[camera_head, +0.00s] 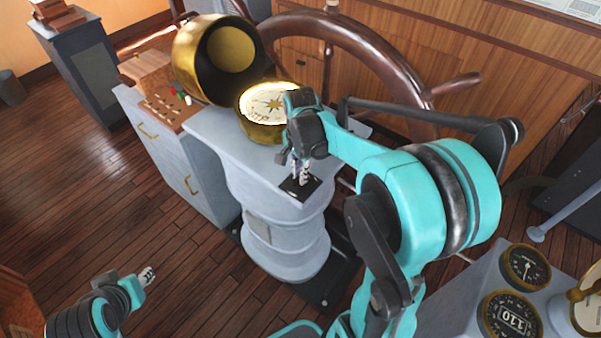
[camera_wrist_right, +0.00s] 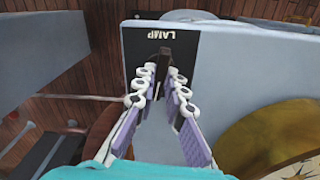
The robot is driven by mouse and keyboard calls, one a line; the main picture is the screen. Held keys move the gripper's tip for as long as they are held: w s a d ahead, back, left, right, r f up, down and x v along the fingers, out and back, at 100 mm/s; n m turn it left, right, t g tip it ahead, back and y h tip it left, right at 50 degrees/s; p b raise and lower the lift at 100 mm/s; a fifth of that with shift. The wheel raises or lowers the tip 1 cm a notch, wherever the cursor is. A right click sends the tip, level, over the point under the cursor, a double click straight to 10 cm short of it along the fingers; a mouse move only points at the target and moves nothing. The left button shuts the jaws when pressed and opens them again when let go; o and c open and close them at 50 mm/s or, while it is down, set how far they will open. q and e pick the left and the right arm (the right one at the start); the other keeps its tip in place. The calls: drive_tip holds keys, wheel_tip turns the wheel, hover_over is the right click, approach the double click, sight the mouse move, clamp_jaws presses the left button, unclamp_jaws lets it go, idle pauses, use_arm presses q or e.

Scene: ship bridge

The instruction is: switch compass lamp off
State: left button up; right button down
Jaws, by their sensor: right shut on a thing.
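The compass (camera_head: 265,104) sits on top of a grey pedestal (camera_head: 270,180), and its dial glows bright. A black switch plate (camera_head: 301,188) lies on the near edge of the pedestal top. In the right wrist view the plate (camera_wrist_right: 205,48) reads LAMP, upside down, and a small dark lever (camera_wrist_right: 165,55) stands on it. My right gripper (camera_head: 299,170) is down over the plate. In its wrist view the two fingers (camera_wrist_right: 165,80) flank the lever and are shut on it. My left gripper (camera_head: 147,277) is low at the left, away from the pedestal; its jaw opening is too small to judge.
A large brass hood (camera_head: 195,62) lies open beside the compass. The wooden ship's wheel (camera_head: 352,38) stands behind the pedestal. A grey cabinet (camera_head: 165,150) adjoins at left. Gauges (camera_head: 527,266) sit on a console at lower right. Floor at left is clear.

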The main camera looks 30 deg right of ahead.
drive_tip(key=n, duration=0.4)
drive_tip(key=shift+n, duration=1.9)
drive_tip(key=c, duration=1.6)
unclamp_jaws()
wheel_tip(320, 180, up, 12)
